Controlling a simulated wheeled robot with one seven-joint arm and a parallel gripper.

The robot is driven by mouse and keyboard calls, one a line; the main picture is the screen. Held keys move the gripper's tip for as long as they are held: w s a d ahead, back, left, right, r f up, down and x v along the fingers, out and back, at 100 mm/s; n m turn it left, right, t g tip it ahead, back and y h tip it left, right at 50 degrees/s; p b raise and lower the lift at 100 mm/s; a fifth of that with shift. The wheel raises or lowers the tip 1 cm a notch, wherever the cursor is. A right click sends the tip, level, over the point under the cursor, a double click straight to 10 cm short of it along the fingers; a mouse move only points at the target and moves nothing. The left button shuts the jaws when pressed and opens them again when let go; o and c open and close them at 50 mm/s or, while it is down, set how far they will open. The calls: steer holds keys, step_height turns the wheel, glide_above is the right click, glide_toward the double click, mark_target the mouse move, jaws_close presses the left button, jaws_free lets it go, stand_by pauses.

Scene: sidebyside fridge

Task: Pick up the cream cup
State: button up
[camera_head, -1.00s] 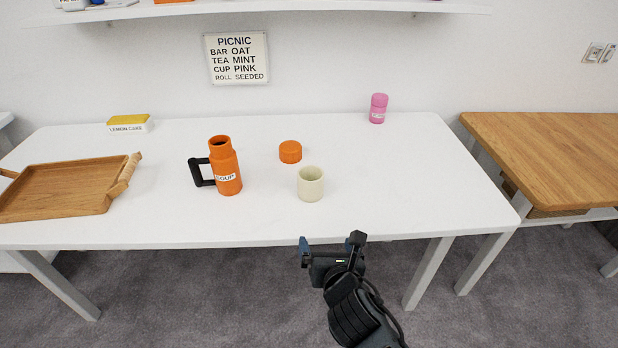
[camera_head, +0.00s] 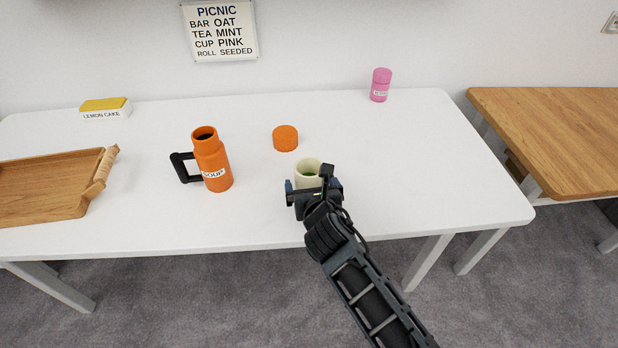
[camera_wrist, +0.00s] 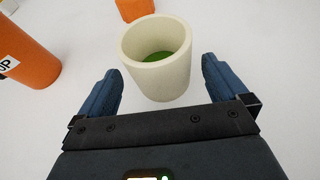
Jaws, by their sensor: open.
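The cream cup (camera_head: 305,177) stands upright on the white table, partly hidden behind my gripper in the head view. In the wrist view the cream cup (camera_wrist: 157,72) shows its open top, with something green inside. My gripper (camera_head: 309,186) is open and empty at the cup's near side. In the wrist view its blue fingers (camera_wrist: 160,85) point forward, one to the left and one to the right of the cup's near part, with gaps between them and the wall.
An orange soup flask (camera_head: 212,160) with a black handle stands left of the cup. An orange lid (camera_head: 285,138) lies behind it. The table's right side is clear.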

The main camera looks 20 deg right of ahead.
mark_target(307, 173)
steer(key=x, duration=0.3)
steer(key=shift+w+d, duration=0.1)
steer(key=shift+w, duration=0.15)
steer(key=c, duration=1)
